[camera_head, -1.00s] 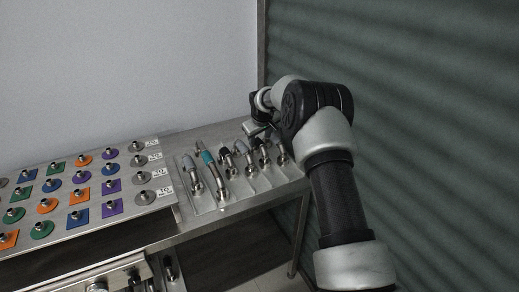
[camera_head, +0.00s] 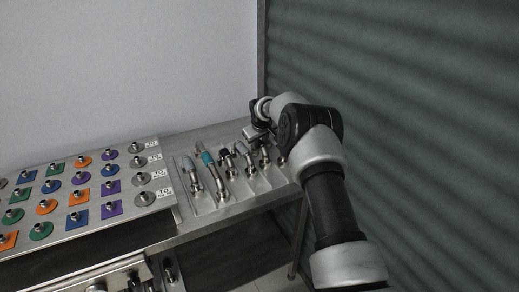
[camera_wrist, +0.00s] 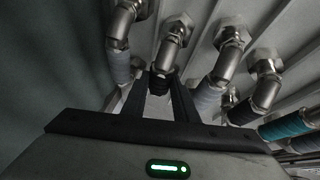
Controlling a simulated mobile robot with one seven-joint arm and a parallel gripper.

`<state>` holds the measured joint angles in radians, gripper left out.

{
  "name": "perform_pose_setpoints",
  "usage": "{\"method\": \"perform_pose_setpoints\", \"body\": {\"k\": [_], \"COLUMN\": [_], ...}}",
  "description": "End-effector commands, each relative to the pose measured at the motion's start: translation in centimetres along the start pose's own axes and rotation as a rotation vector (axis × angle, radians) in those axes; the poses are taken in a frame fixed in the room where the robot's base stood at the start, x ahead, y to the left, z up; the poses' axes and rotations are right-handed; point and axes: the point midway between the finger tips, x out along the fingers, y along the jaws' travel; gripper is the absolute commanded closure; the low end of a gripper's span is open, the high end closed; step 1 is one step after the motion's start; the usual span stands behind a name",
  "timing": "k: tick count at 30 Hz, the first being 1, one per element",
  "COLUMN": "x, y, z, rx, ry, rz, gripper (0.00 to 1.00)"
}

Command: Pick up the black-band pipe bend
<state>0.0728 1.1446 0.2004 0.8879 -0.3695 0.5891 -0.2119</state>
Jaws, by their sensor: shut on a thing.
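The black-band pipe bend (camera_wrist: 172,48) is steel with a dark band, and it stands in the rack between the two fingers of my gripper (camera_wrist: 160,92) in the wrist view. The fingers are shut on it at the black band. In the head view my gripper (camera_head: 259,138) is over the far right part of the rack, and my arm partly hides the bends there. Another dark-banded bend (camera_wrist: 266,82) stands to the right in the wrist view, beyond a grey-banded bend (camera_wrist: 225,52).
The rack (camera_head: 203,205) has dividers and holds several bends close together, including a teal-banded one (camera_head: 212,172). A grey-blue-banded bend (camera_wrist: 120,60) is just left of my fingers. A board of coloured discs and squares (camera_head: 110,226) lies left. A dark ribbed wall is at right.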

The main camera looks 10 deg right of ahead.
Motion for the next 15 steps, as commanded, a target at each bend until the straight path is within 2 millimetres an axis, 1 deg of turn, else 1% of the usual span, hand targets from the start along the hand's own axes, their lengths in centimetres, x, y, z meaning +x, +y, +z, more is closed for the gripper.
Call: {"method": "perform_pose_setpoints", "body": {"k": [4,7,15], "x": [-0.2,-1.1,-5.7], "y": [0.0,0.3,1.7], "z": [-0.1,-0.6,-3.2], "rx": [0.000,0.000,0.001], "ry": [0.000,0.001,0.003], "rz": [-0.001,0.000,0.000], "gripper": [1.00,1.00,1.00]}}
